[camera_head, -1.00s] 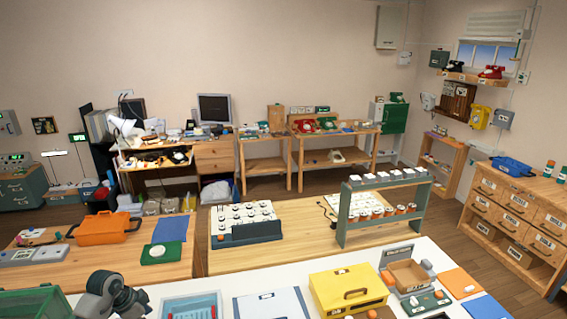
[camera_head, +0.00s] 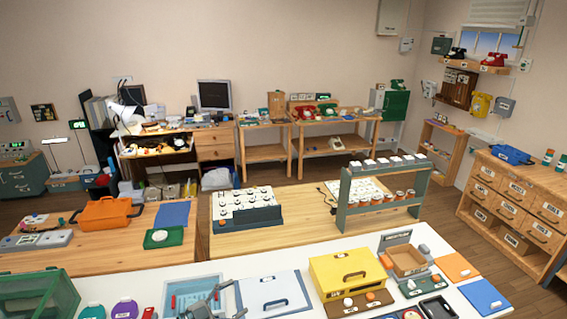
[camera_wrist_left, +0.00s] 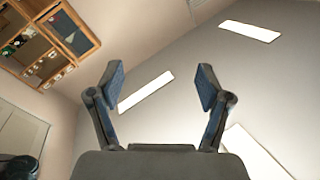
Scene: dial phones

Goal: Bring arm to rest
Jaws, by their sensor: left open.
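My left gripper (camera_head: 228,299) shows at the bottom edge of the head view, in front of the white worktable (camera_head: 262,262). It overlaps a light-blue tray (camera_head: 180,292) in the picture; I cannot tell its height above the table. In the left wrist view the gripper (camera_wrist_left: 161,84) has its two blue-padded fingers spread wide with nothing between them. The wrist camera looks up at the ceiling with bright light panels (camera_wrist_left: 146,91), so the gripper points upward. My right gripper is in neither view.
A green-framed clear case (camera_head: 40,298), a purple disc (camera_head: 124,309), a white-topped blue box (camera_head: 272,293) and a yellow box (camera_head: 348,272) stand on the white table. Wooden benches (camera_head: 290,235) lie behind it. Bare white table shows beyond the gripper.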

